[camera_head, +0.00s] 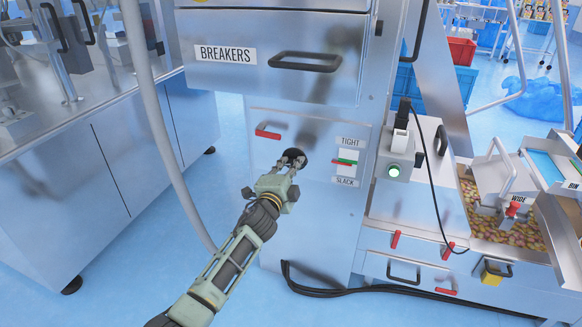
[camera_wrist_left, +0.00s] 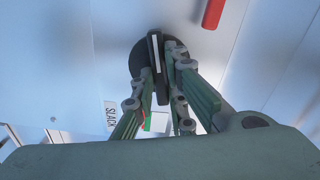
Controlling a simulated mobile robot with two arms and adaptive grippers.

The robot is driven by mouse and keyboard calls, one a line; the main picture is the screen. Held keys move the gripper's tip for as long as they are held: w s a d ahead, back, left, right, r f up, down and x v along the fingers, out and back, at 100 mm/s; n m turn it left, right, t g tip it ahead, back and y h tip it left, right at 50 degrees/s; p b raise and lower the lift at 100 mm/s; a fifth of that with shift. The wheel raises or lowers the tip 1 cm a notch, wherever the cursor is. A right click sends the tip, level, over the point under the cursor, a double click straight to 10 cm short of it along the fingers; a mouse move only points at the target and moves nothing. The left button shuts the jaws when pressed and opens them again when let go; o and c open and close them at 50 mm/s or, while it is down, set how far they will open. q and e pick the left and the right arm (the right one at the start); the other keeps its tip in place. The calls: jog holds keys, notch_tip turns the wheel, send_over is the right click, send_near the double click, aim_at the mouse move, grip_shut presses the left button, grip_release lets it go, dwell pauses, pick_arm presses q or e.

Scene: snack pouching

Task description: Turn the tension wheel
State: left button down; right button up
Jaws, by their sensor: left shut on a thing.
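The tension wheel (camera_wrist_left: 176,50) is a dark round knob on the grey cabinet front, partly hidden by my fingers. It also shows as a dark shape in the head view (camera_head: 294,154). My left gripper (camera_wrist_left: 158,72) is shut on the wheel's raised bar, with fingers on both sides of it. The same gripper is at the wheel in the head view (camera_head: 290,162). Right of the wheel is a gauge (camera_head: 346,162) marked TIGHT above and SLACK below, with a green band and a red pointer at or just below it. My right gripper is not in view.
A red handle (camera_head: 268,134) sits on the panel up and left of the wheel. Above is a BREAKERS drawer (camera_head: 275,55) with a dark handle. A grey hose (camera_head: 150,110) hangs to the left. A black cable (camera_head: 330,291) lies along the floor. Blue floor is open below left.

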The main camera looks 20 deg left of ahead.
pick_arm(q)
jog(key=m, duration=1.2)
jog(key=shift+f+p, duration=0.3)
jog(key=shift+f, duration=0.05)
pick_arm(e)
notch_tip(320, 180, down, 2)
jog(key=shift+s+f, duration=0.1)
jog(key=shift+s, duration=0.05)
pick_arm(q)
jog(key=c, duration=1.8)
grip_release()
jog(key=shift+o, duration=0.2)
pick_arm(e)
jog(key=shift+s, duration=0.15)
pick_arm(q)
jog(key=shift+r, duration=0.1)
jog(key=s, duration=1.2)
jog(key=shift+a, duration=0.25)
